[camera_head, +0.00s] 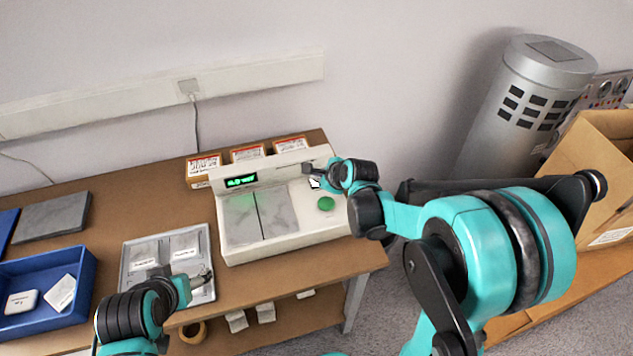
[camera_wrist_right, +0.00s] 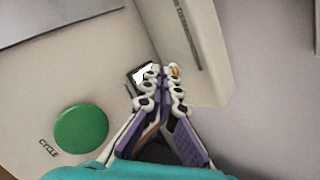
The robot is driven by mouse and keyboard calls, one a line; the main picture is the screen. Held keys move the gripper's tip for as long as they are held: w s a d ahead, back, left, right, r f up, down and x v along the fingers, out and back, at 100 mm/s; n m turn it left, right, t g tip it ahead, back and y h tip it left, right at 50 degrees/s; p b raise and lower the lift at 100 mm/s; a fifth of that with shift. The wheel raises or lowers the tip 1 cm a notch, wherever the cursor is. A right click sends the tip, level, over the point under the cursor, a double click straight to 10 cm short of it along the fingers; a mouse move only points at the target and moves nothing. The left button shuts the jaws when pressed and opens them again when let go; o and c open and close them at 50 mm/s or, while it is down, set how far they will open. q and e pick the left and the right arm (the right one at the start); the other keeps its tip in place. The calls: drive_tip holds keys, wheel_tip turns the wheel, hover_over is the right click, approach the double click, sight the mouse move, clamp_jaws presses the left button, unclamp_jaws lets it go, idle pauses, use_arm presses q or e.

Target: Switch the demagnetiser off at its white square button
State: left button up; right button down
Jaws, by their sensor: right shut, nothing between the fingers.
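The demagnetiser is a cream-white machine (camera_head: 290,243) on the brown table, with a lit green display (camera_head: 241,181) and a grey two-part plate on top. Its white square button (camera_head: 314,183) sits in a dark frame near the back right of the top; it also shows in the right wrist view (camera_wrist_right: 141,75), partly covered by my fingertips. My right gripper (camera_head: 308,169) is shut and empty, its tips at the button's edge (camera_wrist_right: 166,72); I cannot tell whether they touch it. My left gripper (camera_head: 185,277) is over a grey tray; its finger opening is unclear.
A round green button (camera_head: 326,203), marked CYCLE in the wrist view (camera_wrist_right: 82,129), is in front of the white one. The machine's raised back housing (camera_wrist_right: 190,45) stands close beside my right fingers. A grey tray (camera_head: 126,262) and blue bin (camera_head: 82,295) lie left.

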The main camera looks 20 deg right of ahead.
drive_tip(key=shift+f+b, duration=0.35)
drive_tip(key=shift+f, duration=0.05)
idle(0.4)
drive_tip(key=shift+r, duration=0.15)
drive_tip(key=shift+r+p, duration=0.65)
drive_tip(key=shift+r, duration=0.05)
wheel_tip(320, 180, up, 5)
drive_tip(key=p, duration=0.4)
idle(0.4)
idle(0.4)
